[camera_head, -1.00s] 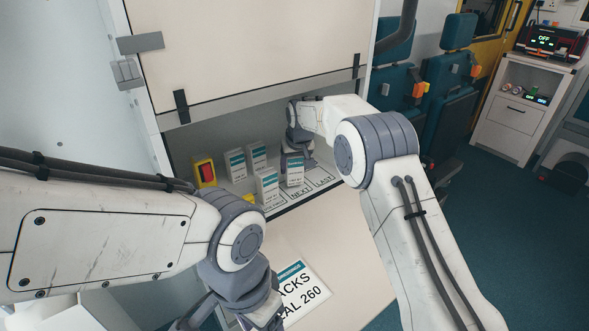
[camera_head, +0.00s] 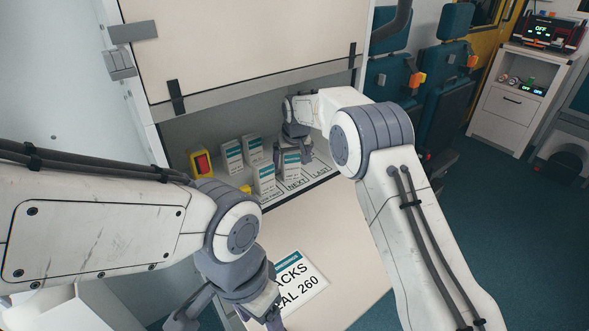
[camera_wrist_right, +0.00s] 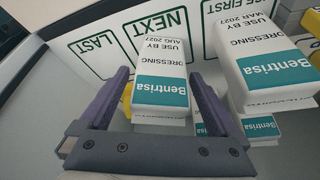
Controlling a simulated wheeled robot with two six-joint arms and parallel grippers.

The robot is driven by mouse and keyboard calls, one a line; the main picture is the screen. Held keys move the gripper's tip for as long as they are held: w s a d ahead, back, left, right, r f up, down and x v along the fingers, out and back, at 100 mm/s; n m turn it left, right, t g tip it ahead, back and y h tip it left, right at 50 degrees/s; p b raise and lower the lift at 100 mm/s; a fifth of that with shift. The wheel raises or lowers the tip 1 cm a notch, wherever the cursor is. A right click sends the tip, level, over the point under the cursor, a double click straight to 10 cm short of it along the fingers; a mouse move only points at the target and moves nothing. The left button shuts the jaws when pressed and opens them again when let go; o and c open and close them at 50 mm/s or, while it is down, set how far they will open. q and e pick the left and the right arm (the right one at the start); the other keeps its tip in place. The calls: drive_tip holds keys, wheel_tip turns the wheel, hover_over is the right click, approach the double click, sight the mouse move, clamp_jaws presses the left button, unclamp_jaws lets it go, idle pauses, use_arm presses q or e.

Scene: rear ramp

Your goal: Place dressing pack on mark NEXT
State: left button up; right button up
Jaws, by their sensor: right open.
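The dressing pack (camera_head: 291,167), white with a teal Bentrisa band, stands on the shelf at the NEXT mark (camera_head: 296,184). In the right wrist view the pack (camera_wrist_right: 160,85) lies between the fingers of my right gripper (camera_wrist_right: 158,76) and covers part of the NEXT mark (camera_wrist_right: 153,30). The fingers are apart, with a gap visible on each side of the pack. I cannot tell whether its base is fully inside the outline. In the head view my right gripper (camera_head: 292,150) is partly hidden by the pack. My left gripper (camera_head: 228,318) is low, cut by the frame edge.
Another pack (camera_head: 264,178) stands close by at the USE FIRST mark; two more stand behind it. The LAST mark (camera_head: 319,173) is bare. A yellow and red box (camera_head: 201,163) is at the shelf's left end. A raised cabinet door (camera_head: 250,45) is above.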

drive_tip(key=s+d, duration=0.1)
drive_tip(key=s, duration=0.3)
drive_tip(key=s+d+b, duration=0.1)
drive_tip(key=s, duration=0.3)
drive_tip(key=s+d+r+b, duration=0.1)
drive_tip(key=s, duration=0.3)
drive_tip(key=shift+s, duration=0.1)
drive_tip(key=s+a+r+n+g, duration=0.1)
drive_tip(key=s+r, duration=0.1)
drive_tip(key=s, duration=0.7)
drive_tip(key=s+a+r+n+g, duration=0.1)
drive_tip(key=s+a+r, duration=0.1)
drive_tip(key=s, duration=0.6)
drive_tip(key=s+d+n+g, duration=0.1)
drive_tip(key=s+d, duration=0.1)
drive_tip(key=s, duration=0.8)
drive_tip(key=s+d+n+g, duration=0.1)
drive_tip(key=s+d, duration=0.2)
drive_tip(key=s, duration=0.7)
drive_tip(key=shift+s+f+n, duration=0.25)
drive_tip(key=shift+n, duration=0.15)
wheel_tip(320, 180, up, 15)
drive_tip(key=w+p, duration=0.1)
drive_tip(key=p, duration=1.5)
drive_tip(key=shift+w+r, duration=0.2)
drive_tip(key=shift+w, duration=0.05)
drive_tip(key=shift+a, duration=0.1)
drive_tip(key=shift+c, duration=0.4)
